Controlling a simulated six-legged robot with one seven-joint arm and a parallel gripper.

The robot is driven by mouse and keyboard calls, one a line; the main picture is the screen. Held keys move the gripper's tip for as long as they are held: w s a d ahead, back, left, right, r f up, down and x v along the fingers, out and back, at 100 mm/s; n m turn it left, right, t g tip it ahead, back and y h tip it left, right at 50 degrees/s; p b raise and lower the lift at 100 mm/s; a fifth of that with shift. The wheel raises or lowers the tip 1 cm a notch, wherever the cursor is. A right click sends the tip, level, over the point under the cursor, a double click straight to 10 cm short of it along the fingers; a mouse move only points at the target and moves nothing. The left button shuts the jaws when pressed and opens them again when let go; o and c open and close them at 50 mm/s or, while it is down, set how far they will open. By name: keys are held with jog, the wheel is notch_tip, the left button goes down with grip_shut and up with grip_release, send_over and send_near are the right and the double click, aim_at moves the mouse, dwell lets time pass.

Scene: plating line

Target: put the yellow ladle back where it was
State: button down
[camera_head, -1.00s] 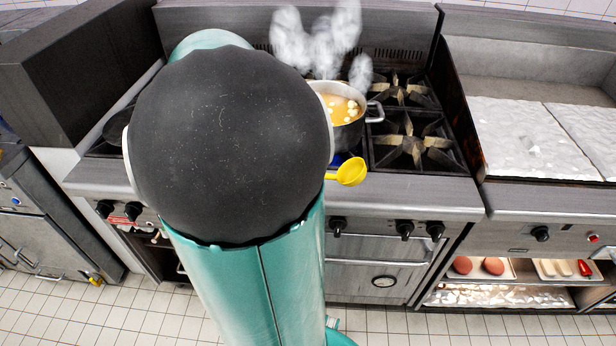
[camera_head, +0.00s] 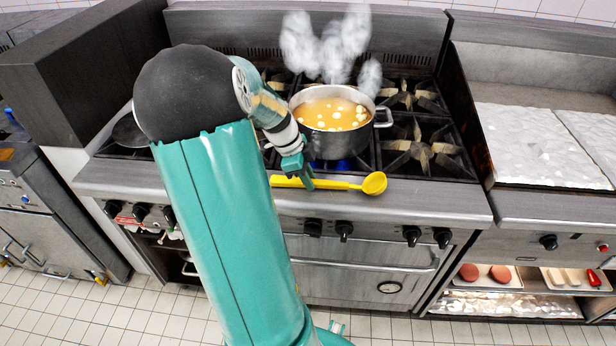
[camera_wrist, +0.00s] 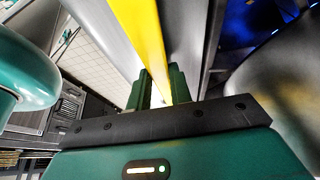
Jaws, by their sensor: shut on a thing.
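The yellow ladle (camera_head: 340,185) lies roughly level along the front edge of the stove, its round bowl to the right and its handle running left to my gripper. My gripper (camera_head: 306,180) is shut on the ladle's handle, in front of the pot. In the wrist view, the yellow handle (camera_wrist: 146,40) passes between the green fingers (camera_wrist: 158,88). The far left end of the handle is partly hidden by my arm. Whether the ladle touches the stove's front ledge, I cannot tell.
A steaming pot of soup (camera_head: 334,112) sits on a lit burner just behind the ladle. Empty burners (camera_head: 422,150) are to its right. A dark pan (camera_head: 130,130) is partly hidden at left. The stove's front ledge (camera_head: 430,200) is clear right of the ladle.

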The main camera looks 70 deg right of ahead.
jog(key=shift+f, duration=0.15)
jog(key=c, duration=1.3)
grip_release()
jog(key=shift+o, duration=0.2)
jog(key=v, duration=1.2)
